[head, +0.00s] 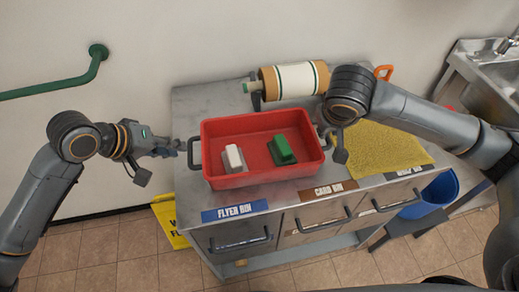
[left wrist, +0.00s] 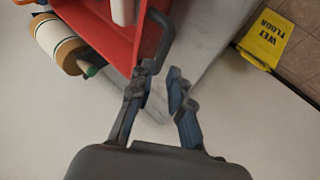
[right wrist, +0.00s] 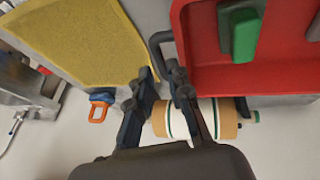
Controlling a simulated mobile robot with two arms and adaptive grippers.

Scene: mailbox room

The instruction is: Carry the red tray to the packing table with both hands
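The red tray (head: 268,176) sits on the metal cabinet top, holding a white-and-grey block (head: 233,158) and a green block (head: 282,150). Dark handles stick out at its left and right ends. My left gripper (head: 176,146) is open and empty just left of the left handle (head: 194,153); in the left wrist view that handle (left wrist: 161,38) lies ahead of the fingertips (left wrist: 158,80). My right gripper (head: 334,136) is at the right handle. In the right wrist view its fingers (right wrist: 161,76) are apart, with the handle (right wrist: 156,48) at the gap; contact is unclear.
A wrapping roll (head: 294,79) stands behind the tray. A yellow mat (head: 385,150) lies to its right. Below are labelled drawers (head: 318,215), a blue bin (head: 432,196) and a yellow wet-floor sign (head: 167,222). A green rail (head: 60,85) runs along the left wall.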

